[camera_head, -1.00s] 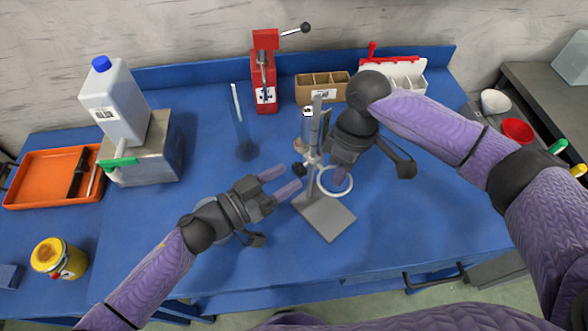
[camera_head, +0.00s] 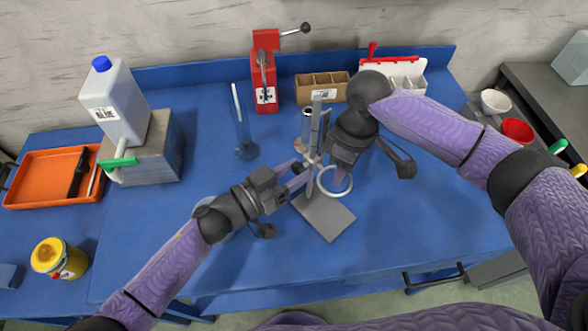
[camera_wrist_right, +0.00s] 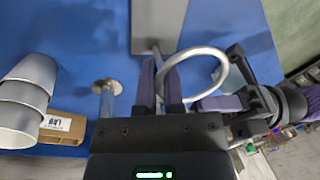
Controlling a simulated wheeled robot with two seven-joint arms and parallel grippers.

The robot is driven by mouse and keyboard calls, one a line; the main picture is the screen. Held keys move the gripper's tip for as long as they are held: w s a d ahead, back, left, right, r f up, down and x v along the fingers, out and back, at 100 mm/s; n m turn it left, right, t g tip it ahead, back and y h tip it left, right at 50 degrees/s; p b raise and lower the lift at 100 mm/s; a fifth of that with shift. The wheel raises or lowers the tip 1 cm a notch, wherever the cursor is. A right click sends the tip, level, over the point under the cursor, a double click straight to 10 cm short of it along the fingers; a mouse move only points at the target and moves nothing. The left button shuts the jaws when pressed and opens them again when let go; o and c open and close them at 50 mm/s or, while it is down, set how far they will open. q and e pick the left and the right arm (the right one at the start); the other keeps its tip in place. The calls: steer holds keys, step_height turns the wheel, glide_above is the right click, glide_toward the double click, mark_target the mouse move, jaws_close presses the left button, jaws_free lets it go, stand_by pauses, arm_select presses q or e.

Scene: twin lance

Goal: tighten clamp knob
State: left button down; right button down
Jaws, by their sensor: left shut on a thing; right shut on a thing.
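A metal stand has a grey base plate (camera_head: 325,217), an upright rod (camera_head: 315,125) and a pale ring (camera_head: 334,190) on its side; the ring also shows in the right wrist view (camera_wrist_right: 222,72). My left gripper (camera_head: 294,176) is shut at the left side of the stand's clamp, where the small dark knob sits; its fingers largely hide the knob. My right gripper (camera_head: 340,176) is at the ring from behind right. In the right wrist view its fingers (camera_wrist_right: 160,85) are shut at the inner end of the ring, by the rod; the exact contact is hidden.
A glass cylinder (camera_head: 244,135) with a stirring rod stands left of the stand. Behind are a red press (camera_head: 264,85), a cardboard divided box (camera_head: 320,88) and a white rack (camera_head: 405,75). A jug (camera_head: 113,105), orange tray (camera_head: 40,190) and yellow jar (camera_head: 58,257) are left. The front table is clear.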

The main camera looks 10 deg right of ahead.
mark_target(313, 127)
arm_select(q)
steer(key=shift+m+y, duration=0.3)
steer(key=shift+m, duration=2.4)
steer(key=c, duration=0.6)
jaws_free()
step_height(313, 127, up, 10)
steer(key=shift+r, duration=0.1)
